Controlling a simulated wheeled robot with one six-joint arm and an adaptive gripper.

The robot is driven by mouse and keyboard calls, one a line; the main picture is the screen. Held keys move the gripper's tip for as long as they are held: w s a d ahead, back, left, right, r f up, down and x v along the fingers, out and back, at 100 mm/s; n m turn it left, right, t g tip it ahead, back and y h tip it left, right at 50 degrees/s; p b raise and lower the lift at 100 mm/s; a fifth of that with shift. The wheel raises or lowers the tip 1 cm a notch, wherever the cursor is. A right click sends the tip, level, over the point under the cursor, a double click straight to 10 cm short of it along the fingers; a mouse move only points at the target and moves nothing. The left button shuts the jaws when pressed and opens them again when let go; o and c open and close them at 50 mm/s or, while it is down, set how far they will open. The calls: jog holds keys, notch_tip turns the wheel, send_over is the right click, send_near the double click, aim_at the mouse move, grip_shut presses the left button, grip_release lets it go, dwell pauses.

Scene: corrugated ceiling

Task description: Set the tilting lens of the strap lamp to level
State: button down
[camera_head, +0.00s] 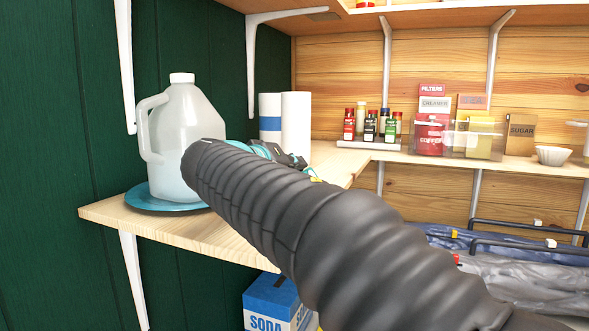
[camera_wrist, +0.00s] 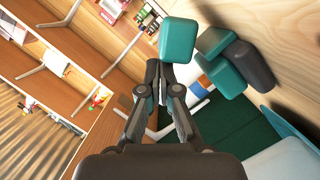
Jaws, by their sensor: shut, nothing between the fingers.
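In the wrist view a teal block (camera_wrist: 180,42) stands just beyond my gripper (camera_wrist: 161,78), at its fingertips or very near them; I cannot tell if they touch. Beside it on the right lie more teal and dark blocky parts (camera_wrist: 222,68), which look like the rest of the strap lamp. My gripper is shut with nothing between its fingers. In the head view, small teal and dark parts (camera_head: 262,150) show past my dark ribbed arm, on or above the wooden shelf. My arm hides most of that area. The lens angle cannot be read clearly.
A translucent jug (camera_head: 185,125) stands on a blue plate (camera_head: 150,203) at the left of the shelf (camera_head: 200,235). White rolls (camera_head: 296,125) stand behind my arm. Spice bottles (camera_head: 370,125) and coffee boxes (camera_head: 431,130) line the back shelf. White brackets (camera_head: 125,65) flank the shelf.

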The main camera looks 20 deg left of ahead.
jog(key=shift+d+f+b, duration=0.25)
jog(key=shift+d+b, duration=0.3)
jog(key=shift+b, duration=0.7)
